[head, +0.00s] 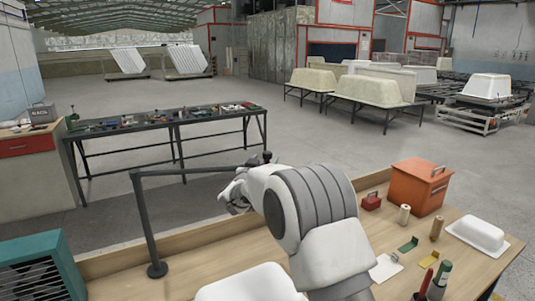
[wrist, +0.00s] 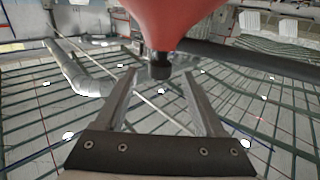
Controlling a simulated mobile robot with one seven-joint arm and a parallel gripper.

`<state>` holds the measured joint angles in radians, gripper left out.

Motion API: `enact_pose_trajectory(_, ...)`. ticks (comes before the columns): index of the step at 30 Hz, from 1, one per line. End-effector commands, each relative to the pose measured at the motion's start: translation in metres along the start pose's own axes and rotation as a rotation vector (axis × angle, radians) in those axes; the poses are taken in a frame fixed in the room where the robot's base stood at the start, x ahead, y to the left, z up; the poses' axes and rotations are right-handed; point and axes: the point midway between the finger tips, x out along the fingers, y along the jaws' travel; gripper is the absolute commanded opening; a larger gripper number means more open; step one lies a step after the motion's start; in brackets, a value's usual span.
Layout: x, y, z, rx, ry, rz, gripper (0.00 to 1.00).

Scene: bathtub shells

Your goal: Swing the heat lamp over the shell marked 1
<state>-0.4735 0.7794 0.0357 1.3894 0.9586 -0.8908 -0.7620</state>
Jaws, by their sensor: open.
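The heat lamp's dark stand (head: 148,225) rises from the bench at left, with a horizontal arm reaching right to a dark joint beside my wrist. In the wrist view, a red lamp shade (wrist: 165,18) narrows to a black knob (wrist: 160,68). My gripper (wrist: 158,75) is open, its fingers on either side of the knob with gaps showing. In the head view, my gripper (head: 233,195) is partly hidden by my wrist, and the shade is not visible. One white shell (head: 250,284) lies at the bottom edge, another (head: 480,233) at right. I see no number on either.
A teal vented unit (head: 40,268) stands at bottom left.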

Motion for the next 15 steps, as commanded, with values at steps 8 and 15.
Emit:
enact_pose_trajectory(8,0.035,0.001,-0.001,0.0,0.0,0.001,0.71)
enact_pose_trajectory(15,0.043,0.001,0.0,0.0,0.0,0.0,0.71)
